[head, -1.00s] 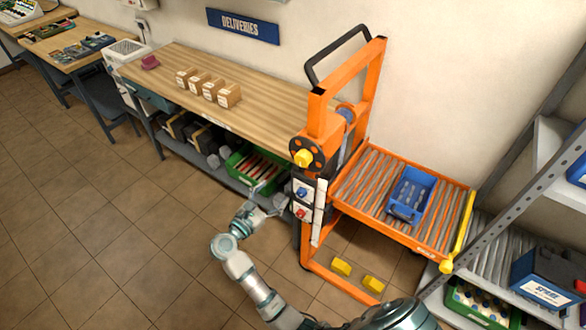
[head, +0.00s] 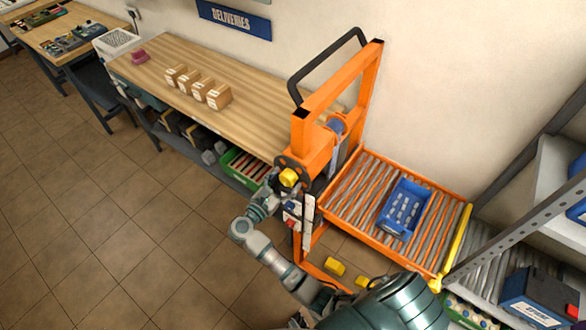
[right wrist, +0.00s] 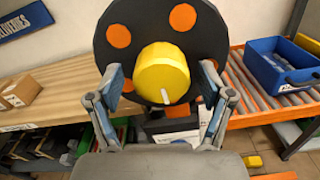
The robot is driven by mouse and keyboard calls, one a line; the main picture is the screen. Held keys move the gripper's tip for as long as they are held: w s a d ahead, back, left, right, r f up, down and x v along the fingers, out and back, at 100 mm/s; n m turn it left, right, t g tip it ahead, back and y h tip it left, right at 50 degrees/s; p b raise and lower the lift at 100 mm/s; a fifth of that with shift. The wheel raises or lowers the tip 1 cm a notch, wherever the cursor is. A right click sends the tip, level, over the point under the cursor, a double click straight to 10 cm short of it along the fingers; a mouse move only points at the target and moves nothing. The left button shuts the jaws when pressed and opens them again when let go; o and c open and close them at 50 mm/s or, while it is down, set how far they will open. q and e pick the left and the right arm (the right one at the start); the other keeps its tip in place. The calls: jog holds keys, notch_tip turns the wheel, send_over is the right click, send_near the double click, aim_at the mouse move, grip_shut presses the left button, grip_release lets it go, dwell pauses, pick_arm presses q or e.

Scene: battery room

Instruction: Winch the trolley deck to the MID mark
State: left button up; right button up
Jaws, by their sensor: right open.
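The orange trolley's winch wheel is a black disc with orange spots (right wrist: 120,36) and a yellow hub knob (right wrist: 165,68), also visible in the head view (head: 288,177). My right gripper (right wrist: 161,84) is open, its fingers on either side of the knob's lower part; I cannot tell whether they touch it. In the head view the right gripper (head: 270,192) is at the wheel, partly hidden. The trolley's roller deck (head: 350,190) carries a blue crate (head: 405,208). A pale strip (head: 307,213) is on the mast; I cannot read any MID mark. My left gripper is not in view.
A wooden bench (head: 215,118) with several small boxes (head: 218,96) stands left of the trolley. A green crate (head: 244,166) is on its lower shelf. Metal shelving (head: 520,225) stands close on the right. Two yellow blocks (head: 334,266) are low under the deck. Floor at left is clear.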

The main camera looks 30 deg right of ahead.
jog(key=shift+a+r, duration=0.2)
jog(key=shift+a, duration=0.55)
jog(key=shift+s, duration=0.1)
jog(key=shift+c, duration=0.8)
jog(key=shift+d+f, duration=0.1)
jog(key=shift+d, duration=0.7)
jog(key=c, duration=0.8)
jog(key=shift+d, duration=0.25)
jog(key=shift+c, duration=1)
jog(key=shift+f, duration=0.1)
jog(key=shift+a, duration=0.2)
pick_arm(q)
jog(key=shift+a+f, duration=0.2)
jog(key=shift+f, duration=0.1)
pick_arm(e)
jog(key=shift+f, duration=0.1)
